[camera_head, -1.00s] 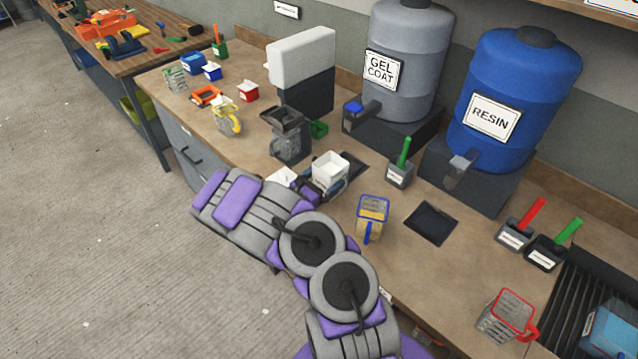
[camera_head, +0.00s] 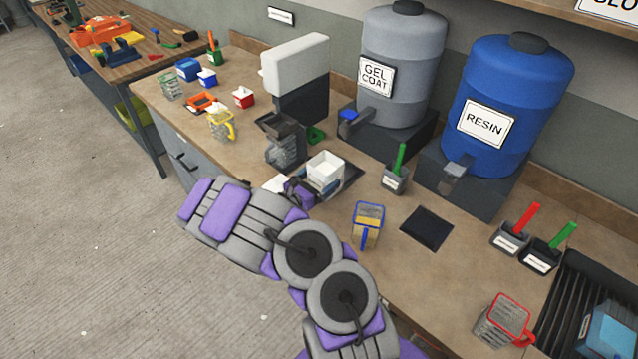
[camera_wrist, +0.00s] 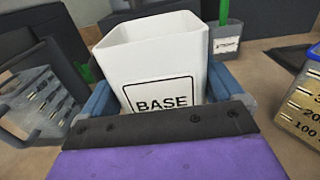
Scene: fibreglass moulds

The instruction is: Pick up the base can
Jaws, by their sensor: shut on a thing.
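The base can (camera_head: 326,172) is a white square open-topped can, upright, near the front edge of the bench in the head view. In the wrist view the base can (camera_wrist: 155,65) fills the middle, with a label reading BASE facing me. My gripper (camera_head: 312,186) reaches it from the front left. The gripper's blue-grey fingers (camera_wrist: 160,95) lie along both sides of the can, shut on it. The can's underside is hidden, so I cannot tell whether it touches the bench.
Another dark pad (camera_head: 427,228) lies bare.

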